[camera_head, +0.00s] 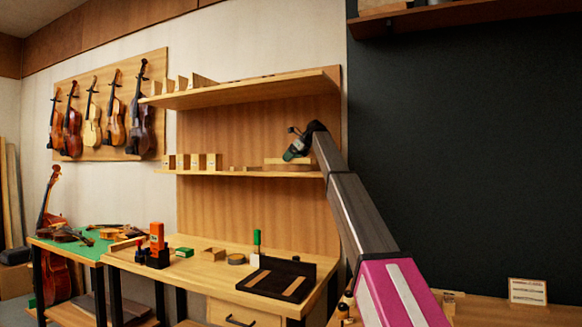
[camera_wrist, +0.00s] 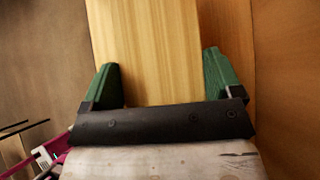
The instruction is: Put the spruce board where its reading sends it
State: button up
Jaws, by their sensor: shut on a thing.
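My gripper (camera_head: 291,154) is at the right part of the lower wall shelf (camera_head: 235,173). In the wrist view its green fingers stand on either side of a pale, straight-grained board (camera_wrist: 148,45), and it is shut on this board. The board runs away from the gripper past the top of the picture. In the head view a pale strip (camera_head: 274,161), apparently the same board, shows just at the fingertips, close above the shelf. I cannot tell whether it touches the shelf. An orange and black device (camera_head: 157,240) stands on the bench; I can make out no reading on it.
Several small labelled wooden blocks (camera_head: 197,161) stand at the left of the lower shelf. The upper shelf (camera_head: 245,91) overhangs my gripper. The bench (camera_head: 205,270) holds a green box (camera_head: 184,252), a green-handled tool (camera_head: 256,240) and a black tray (camera_head: 300,268). A card (camera_head: 527,291) stands at the right.

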jog(key=shift+f, duration=1.8)
jog(key=o, duration=0.8)
jog(key=shift+f, duration=0.1)
jog(key=shift+o, duration=0.2)
jog(key=v, duration=1.2)
jog(key=shift+s, duration=0.15)
